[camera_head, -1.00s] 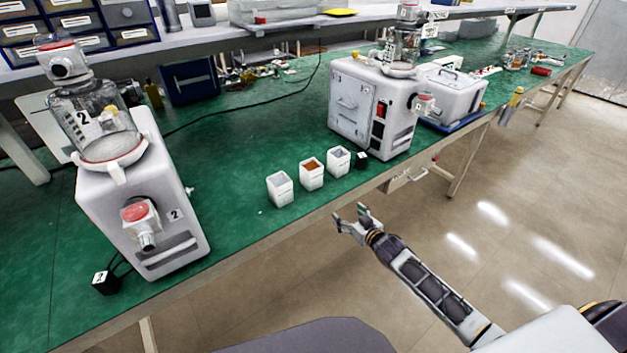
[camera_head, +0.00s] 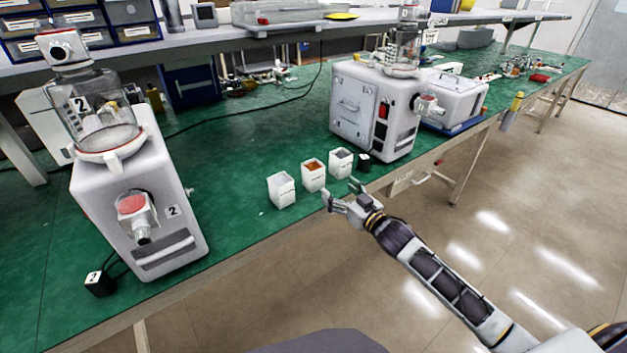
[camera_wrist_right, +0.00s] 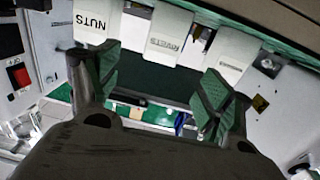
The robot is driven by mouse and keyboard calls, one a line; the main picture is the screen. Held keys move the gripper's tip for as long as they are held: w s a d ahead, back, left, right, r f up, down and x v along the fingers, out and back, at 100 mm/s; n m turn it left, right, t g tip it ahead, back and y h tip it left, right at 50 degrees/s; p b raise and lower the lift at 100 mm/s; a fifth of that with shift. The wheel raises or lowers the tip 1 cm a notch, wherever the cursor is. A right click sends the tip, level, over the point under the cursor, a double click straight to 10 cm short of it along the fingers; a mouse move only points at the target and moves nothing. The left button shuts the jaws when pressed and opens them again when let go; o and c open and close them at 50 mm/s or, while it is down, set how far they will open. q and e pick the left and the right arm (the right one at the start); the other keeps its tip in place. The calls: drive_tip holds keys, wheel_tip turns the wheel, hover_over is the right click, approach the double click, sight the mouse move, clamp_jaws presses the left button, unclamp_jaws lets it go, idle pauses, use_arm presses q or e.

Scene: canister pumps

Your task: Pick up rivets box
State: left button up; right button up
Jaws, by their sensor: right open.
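Three small white boxes stand in a row near the front edge of the green bench. The middle one, the rivets box (camera_head: 314,180), has orange-brown contents; in the right wrist view its label reads as rivets (camera_wrist_right: 166,44). My right gripper (camera_head: 341,191) is open and empty at the bench's front edge, just in front of the middle box and apart from it. In the right wrist view the open green-padded fingers (camera_wrist_right: 160,90) point towards the boxes, with the rivets box between their directions. My left gripper is not in view.
The nuts box (camera_wrist_right: 93,27) is on one side of the rivets box. Another white box (camera_head: 282,190) stands left in the head view. A black block (camera_head: 364,160) and a white pump machine (camera_head: 375,110) are to the right; another machine (camera_head: 135,205) is far left.

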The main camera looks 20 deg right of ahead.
sight(318, 171)
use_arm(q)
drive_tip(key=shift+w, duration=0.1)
use_arm(e)
drive_tip(key=shift+s+a+r, duration=0.1)
drive_tip(key=shift+a+r, duration=0.1)
drive_tip(key=shift+r, duration=0.25)
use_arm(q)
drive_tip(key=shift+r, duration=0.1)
use_arm(e)
drive_tip(key=shift+b+x, duration=0.5)
drive_tip(key=shift+x, duration=3.75)
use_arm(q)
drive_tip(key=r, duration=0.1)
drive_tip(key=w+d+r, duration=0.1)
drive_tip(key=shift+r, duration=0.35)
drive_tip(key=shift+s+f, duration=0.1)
